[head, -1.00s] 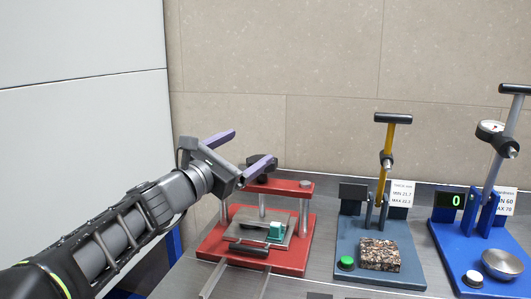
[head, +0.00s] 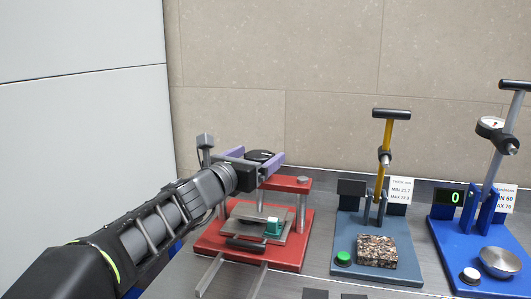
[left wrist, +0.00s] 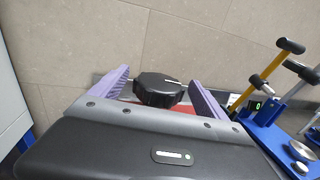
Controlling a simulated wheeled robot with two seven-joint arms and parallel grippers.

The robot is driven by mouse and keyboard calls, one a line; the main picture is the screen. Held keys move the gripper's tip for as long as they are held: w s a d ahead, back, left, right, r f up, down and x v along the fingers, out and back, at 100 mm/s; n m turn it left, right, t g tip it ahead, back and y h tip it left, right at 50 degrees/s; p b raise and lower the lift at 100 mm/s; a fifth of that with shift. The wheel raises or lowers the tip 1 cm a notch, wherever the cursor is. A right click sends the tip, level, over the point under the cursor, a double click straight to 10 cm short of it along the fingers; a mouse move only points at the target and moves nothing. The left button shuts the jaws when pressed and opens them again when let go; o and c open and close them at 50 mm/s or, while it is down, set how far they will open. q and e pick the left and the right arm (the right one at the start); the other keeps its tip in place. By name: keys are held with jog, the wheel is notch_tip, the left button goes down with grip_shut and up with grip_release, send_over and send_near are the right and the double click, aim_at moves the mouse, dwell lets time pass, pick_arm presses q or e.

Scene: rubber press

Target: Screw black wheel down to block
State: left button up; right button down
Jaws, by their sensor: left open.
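The black wheel (head: 261,155) sits on top of the red press frame. In the left wrist view the wheel (left wrist: 158,90) lies between the two purple fingers, with a gap on each side. My left gripper (head: 262,161) is open around the wheel and does not visibly touch it. The red press (head: 287,184) stands on a red base with metal posts. A green block (head: 273,227) lies on the grey plate (head: 245,223) below the top beam. The wheel's screw is mostly hidden. My right gripper is not in view.
A blue-grey tester (head: 345,229) with a yellow lever and a speckled block (head: 377,251) stands right of the press. A blue tester (head: 447,238) with a metal dish (head: 500,262) stands farther right. Two rails run forward from the press. A tiled wall is behind.

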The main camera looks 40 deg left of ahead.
aim_at(266, 150)
pick_arm(q)
jog(key=w, duration=0.4)
jog(key=shift+w+a, duration=0.15)
jog(key=shift+a, duration=0.2)
jog(key=shift+c, duration=0.5)
jog(key=c, duration=1.3)
